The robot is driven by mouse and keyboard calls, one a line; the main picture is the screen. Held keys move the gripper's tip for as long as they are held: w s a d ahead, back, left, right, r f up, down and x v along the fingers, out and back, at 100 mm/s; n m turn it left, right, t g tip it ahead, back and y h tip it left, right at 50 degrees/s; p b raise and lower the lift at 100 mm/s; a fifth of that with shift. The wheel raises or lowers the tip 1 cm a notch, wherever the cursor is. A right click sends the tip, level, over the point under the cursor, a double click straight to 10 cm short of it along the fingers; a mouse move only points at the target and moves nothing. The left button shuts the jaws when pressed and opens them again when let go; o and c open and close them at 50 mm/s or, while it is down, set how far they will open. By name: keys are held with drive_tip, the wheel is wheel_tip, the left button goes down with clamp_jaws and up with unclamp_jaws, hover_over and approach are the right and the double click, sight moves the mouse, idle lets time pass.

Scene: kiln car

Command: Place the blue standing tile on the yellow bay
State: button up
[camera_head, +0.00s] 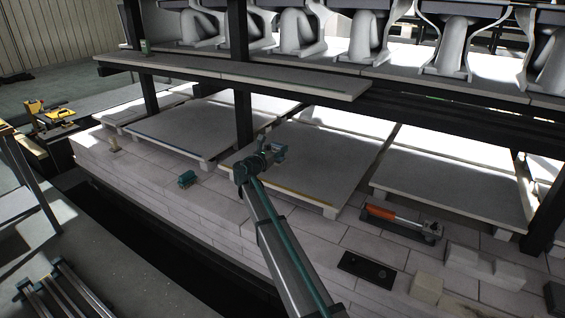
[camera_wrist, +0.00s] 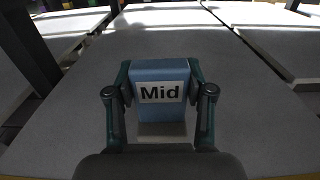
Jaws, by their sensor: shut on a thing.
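My gripper (camera_wrist: 160,76) is shut on the blue tile (camera_wrist: 165,70), a block with a white label reading "Mid". The tile is upright between the two fingers, above a pale grey slab (camera_wrist: 240,125). I cannot tell whether its base touches the slab. In the head view my gripper (camera_head: 272,152) is over the middle slab (camera_head: 335,160), near its left side. The tile is hard to make out there. A yellow strip (camera_head: 303,197) runs along this slab's front edge, and part of it shows in the wrist view (camera_wrist: 302,177).
A shelf (camera_head: 300,84) on dark posts (camera_head: 242,75) hangs behind and above my gripper. An orange-handled tool (camera_head: 380,212), a dark plate (camera_head: 366,269) and pale bricks (camera_head: 427,287) lie at the front right. A small green object (camera_head: 187,179) lies left. The middle slab is largely clear.

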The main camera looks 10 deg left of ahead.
sight(282, 159)
drive_tip(key=shift+w+d+f, duration=0.25)
drive_tip(key=shift+w+f, duration=0.1)
drive_tip(key=shift+f, duration=0.15)
drive_tip(key=shift+w+d+f, duration=0.25)
drive_tip(key=shift+w+f, duration=0.05)
drive_tip(key=shift+f, duration=0.15)
drive_tip(key=f, duration=0.2)
drive_tip(key=w+f, duration=0.1)
drive_tip(key=shift+d+f+b, duration=0.25)
drive_tip(key=shift+d+b, duration=0.1)
drive_tip(key=shift+f, duration=0.4)
drive_tip(key=shift+f, duration=0.15)
drive_tip(key=o, duration=1.3)
drive_tip(key=shift+s, duration=0.15)
drive_tip(key=v, duration=1.2)
drive_tip(key=shift+p, duration=0.4)
